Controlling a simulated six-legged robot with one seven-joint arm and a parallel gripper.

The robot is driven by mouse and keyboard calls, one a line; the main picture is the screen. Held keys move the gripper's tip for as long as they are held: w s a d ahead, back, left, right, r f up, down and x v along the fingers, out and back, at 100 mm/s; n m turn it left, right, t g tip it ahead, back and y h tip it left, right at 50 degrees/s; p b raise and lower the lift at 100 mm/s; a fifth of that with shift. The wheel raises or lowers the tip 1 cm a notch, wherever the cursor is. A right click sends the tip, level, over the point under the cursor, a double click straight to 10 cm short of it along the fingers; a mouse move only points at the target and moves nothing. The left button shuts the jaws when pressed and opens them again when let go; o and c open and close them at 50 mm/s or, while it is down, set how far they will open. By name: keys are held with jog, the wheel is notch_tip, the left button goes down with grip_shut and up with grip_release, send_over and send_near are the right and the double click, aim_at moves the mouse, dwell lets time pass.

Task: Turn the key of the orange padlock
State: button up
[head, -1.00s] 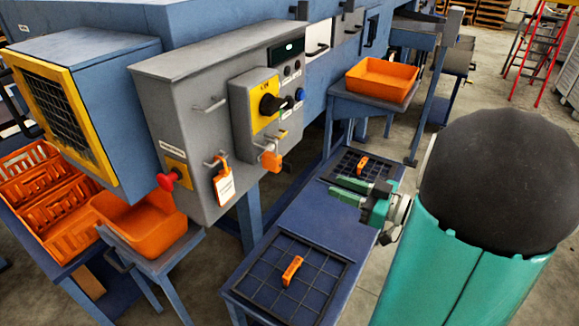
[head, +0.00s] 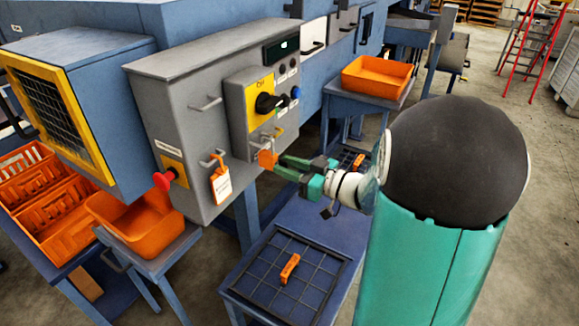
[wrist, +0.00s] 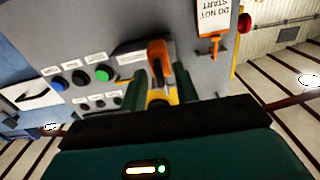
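The orange padlock (head: 267,159) hangs under the yellow switch plate (head: 262,92) on the grey control box. My gripper (head: 279,167) is at the padlock from the right, its two green fingers apart, with tips close to it. In the wrist view, where the panel appears upside down, the orange padlock (wrist: 160,64) shows beyond and between the spread fingers (wrist: 160,88). I cannot tell whether the fingers touch it. The key cannot be made out clearly.
An orange tag (head: 221,184) hangs left of the padlock, and a red knob (head: 163,180) is farther left. A black rotary switch (head: 268,103) sits above the padlock.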

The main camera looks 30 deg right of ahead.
jog(key=shift+c, duration=0.4)
grip_shut()
jog(key=shift+n, duration=0.4)
jog(key=n, duration=0.5)
jog(key=shift+n, duration=0.3)
jog(key=n, duration=1.1)
jog(key=shift+s+f, duration=0.1)
jog(key=shift+f, duration=0.05)
jog(key=shift+n, duration=0.3)
